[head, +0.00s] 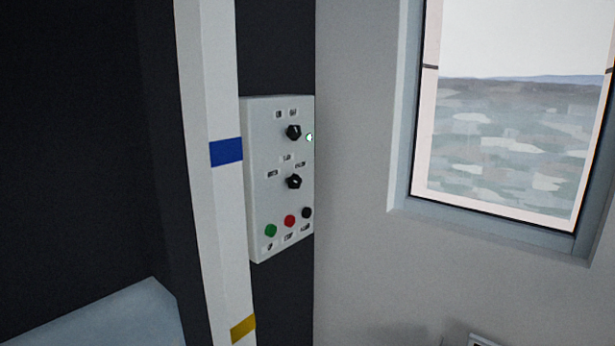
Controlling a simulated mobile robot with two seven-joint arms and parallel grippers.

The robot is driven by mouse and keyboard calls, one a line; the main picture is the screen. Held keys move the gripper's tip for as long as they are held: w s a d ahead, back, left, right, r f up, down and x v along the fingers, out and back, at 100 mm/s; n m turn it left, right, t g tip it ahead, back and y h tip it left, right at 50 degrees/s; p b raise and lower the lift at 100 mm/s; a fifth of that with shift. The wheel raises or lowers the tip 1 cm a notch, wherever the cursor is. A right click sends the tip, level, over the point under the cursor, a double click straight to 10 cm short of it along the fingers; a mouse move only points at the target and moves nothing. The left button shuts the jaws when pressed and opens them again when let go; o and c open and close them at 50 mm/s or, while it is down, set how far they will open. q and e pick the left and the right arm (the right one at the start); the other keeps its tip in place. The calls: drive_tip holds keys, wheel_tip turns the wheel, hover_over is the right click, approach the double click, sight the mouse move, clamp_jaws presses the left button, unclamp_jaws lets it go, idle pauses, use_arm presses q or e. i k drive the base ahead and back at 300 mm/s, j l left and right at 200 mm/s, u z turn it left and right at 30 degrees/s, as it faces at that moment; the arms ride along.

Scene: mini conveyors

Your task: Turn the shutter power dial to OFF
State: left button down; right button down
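A light grey control panel (263,195) is mounted on a dark wall, right of a white post. It carries two black dials: an upper dial (293,132) and a lower dial (294,181). Small labels sit around both dials, too small to read, so I cannot tell which dial is the shutter power dial or its setting. A small green light (309,137) glows beside the upper dial. A green button (271,230), a red button (290,221) and a black button (307,213) sit at the bottom. Neither gripper is in view.
The white post (201,60) with a blue band and a yellow band stands just left of the panel. A window (505,130) is in the grey wall at right. A pale blue-grey surface (110,318) is at lower left. A small device (482,340) shows at the bottom edge.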

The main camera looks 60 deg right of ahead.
sight(293, 133)
drive_tip(key=z, duration=1.85)
drive_tip(key=k+u, duration=0.1)
drive_tip(key=k, duration=0.25)
drive_tip(key=i+u, duration=0.2)
drive_tip(key=i, duration=0.1)
